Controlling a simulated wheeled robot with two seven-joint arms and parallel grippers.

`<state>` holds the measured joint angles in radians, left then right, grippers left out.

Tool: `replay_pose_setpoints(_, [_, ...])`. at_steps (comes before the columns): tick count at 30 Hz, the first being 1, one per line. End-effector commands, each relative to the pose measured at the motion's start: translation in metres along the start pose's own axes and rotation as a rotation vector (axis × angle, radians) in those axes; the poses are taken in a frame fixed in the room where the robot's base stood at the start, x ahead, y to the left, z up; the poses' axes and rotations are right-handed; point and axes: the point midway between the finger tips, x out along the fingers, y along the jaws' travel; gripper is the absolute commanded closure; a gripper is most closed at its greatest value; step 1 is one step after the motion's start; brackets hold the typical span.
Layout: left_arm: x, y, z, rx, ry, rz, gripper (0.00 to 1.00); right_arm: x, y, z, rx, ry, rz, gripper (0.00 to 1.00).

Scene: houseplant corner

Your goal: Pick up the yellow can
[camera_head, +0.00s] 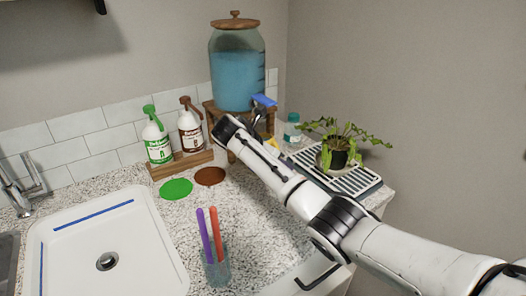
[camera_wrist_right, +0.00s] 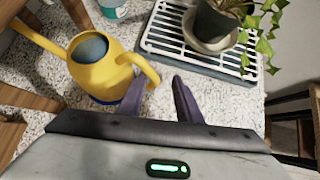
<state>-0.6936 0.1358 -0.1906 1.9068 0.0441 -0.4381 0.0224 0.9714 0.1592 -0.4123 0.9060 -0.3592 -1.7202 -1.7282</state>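The yellow can is a watering can (camera_wrist_right: 104,72) with a long spout to the left and a curved handle (camera_wrist_right: 148,66) on its right side. It stands on the speckled counter in the right wrist view. In the head view my right arm hides nearly all of it. My right gripper (camera_wrist_right: 159,84) is open, with its two dark fingers apart. The end of the can's handle shows at the gap between the fingertips, close to the left finger; I cannot tell whether they touch. My left gripper is in neither view.
A potted plant (camera_head: 339,156) stands on a slatted drip tray (camera_head: 365,184) right of the can. A blue-filled dispenser (camera_head: 237,75) stands on a wooden stand behind. A teal-labelled jar (camera_head: 292,130), two pump bottles and a cup (camera_head: 217,269) are nearby.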

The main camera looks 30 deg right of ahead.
Motion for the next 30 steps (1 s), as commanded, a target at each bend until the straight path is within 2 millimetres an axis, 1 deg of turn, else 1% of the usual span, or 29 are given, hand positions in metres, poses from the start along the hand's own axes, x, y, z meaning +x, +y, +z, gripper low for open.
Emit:
replay_pose_setpoints(7, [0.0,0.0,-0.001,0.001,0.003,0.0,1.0,0.031,0.005,0.003,0.0,0.0,-0.003,0.69])
replay_pose_setpoints(10, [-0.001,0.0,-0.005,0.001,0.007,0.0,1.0,0.043,0.005,0.004,-0.001,0.0,-0.003,0.69])
replay_pose_setpoints(13, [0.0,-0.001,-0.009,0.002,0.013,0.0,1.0,0.049,0.005,0.004,0.0,0.0,-0.001,0.69])
replay_pose_setpoints(20, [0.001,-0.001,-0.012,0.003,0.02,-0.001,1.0,0.051,0.006,0.003,0.001,0.0,0.0,0.69])
replay_pose_setpoints(21, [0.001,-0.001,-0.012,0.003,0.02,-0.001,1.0,0.051,0.006,0.003,0.001,0.0,0.0,0.75])
replay_pose_setpoints(25, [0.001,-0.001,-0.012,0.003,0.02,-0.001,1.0,0.051,0.006,0.003,0.0,0.0,0.0,0.97])
replay_pose_setpoints(26, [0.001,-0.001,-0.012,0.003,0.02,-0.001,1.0,0.05,0.006,0.003,0.0,0.0,0.0,1.0])
replay_pose_setpoints(30, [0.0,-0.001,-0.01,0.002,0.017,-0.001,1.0,0.05,0.006,0.004,0.001,-0.001,0.001,1.0])
